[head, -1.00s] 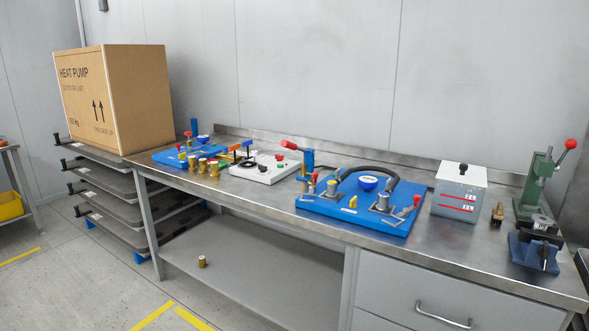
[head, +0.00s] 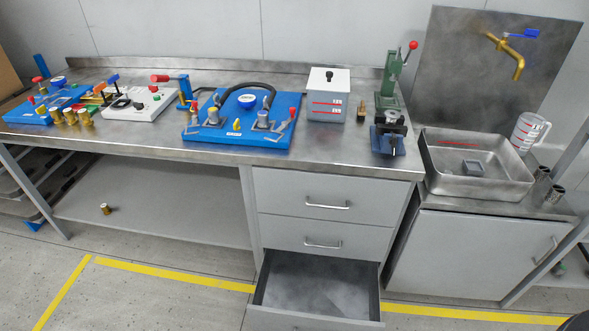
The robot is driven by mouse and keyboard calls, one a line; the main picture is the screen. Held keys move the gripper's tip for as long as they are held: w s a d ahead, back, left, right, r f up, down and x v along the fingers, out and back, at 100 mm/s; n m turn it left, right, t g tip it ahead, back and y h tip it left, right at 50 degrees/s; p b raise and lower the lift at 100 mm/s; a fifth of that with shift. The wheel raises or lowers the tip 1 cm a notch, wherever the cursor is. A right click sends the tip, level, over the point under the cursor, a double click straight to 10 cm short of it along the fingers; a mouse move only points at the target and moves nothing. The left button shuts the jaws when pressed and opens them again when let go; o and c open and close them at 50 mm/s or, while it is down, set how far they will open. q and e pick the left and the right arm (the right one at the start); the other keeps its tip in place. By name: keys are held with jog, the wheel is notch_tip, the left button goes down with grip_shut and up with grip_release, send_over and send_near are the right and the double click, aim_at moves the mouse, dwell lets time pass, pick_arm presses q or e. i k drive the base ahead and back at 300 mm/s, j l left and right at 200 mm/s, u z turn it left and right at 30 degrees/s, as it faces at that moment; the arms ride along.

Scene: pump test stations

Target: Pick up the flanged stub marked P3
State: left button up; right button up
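Several small brass stubs (head: 71,117) stand in a group on the bench's left part, in front of the left blue test plate. Another small brass piece (head: 105,209) sits alone on the lower shelf under the bench. Any marking such as P3 is too small to read, so I cannot tell which stub is P3. Neither of my grippers shows in the head view.
The steel bench (head: 150,145) holds a white control box (head: 140,103), a blue test plate (head: 215,133), a grey tank (head: 328,95) and a green press (head: 389,93). Below, a drawer (head: 318,285) stands open. A sink basin (head: 480,165) is at right.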

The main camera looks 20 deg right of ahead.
aim_at(391, 116)
jog(key=k+j+z, duration=0.2)
jog(key=z, duration=0.8)
